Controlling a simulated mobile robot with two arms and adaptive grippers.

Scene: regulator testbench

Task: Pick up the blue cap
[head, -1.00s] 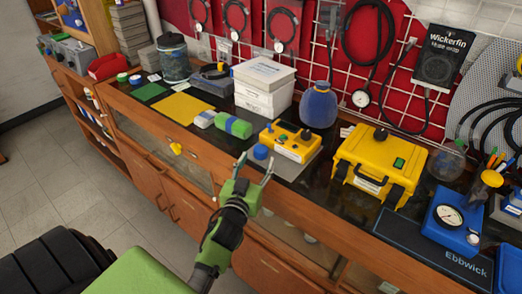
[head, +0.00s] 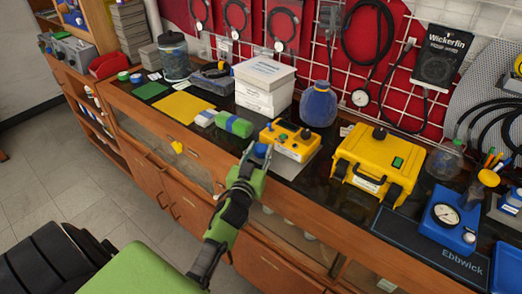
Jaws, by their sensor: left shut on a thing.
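The blue cap (head: 261,149) is small and round, at the front edge of the black worktop, just left of the yellow control box. My left gripper (head: 257,154) reaches it from the front and is shut on it, with the fingers around its sides. The fingers hide part of the cap. I cannot tell whether the cap is still touching the worktop. My right gripper is not in view.
The yellow control box (head: 289,140) stands close to the right of the cap. A yellow case (head: 378,166) is further right. Green and blue blocks (head: 233,124), white boxes (head: 264,86) and a blue jar (head: 318,106) stand behind. The wooden cabinet front (head: 208,156) lies below.

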